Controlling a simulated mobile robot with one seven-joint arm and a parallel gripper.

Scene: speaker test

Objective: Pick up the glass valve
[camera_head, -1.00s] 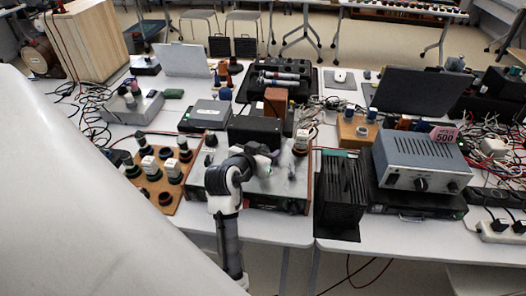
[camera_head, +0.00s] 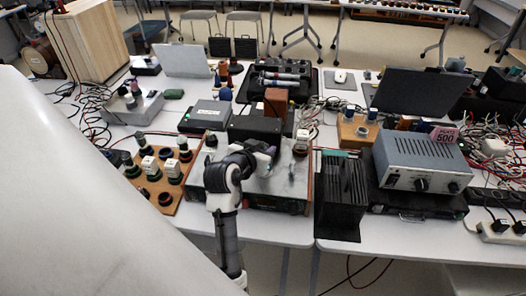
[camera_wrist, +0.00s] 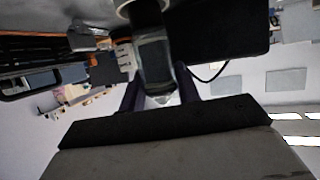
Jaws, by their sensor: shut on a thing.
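My gripper (camera_wrist: 158,97) is shut on the glass valve (camera_wrist: 155,62), a glassy, dark cylindrical thing between its two dark fingers in the wrist view. The valve's far end runs up to the picture's top edge. In the head view my gripper (camera_head: 265,156) is over the grey-topped instrument box (camera_head: 285,186) near the table's front edge. There the valve is too small and too covered by my arm to make out. I cannot tell whether it is clear of the surface below.
A black box (camera_head: 254,130) stands just behind my gripper. A wooden board with several knobs (camera_head: 160,190) lies to the left. A black finned unit (camera_head: 341,195) and a grey instrument (camera_head: 420,160) stand to the right. Cables lie around.

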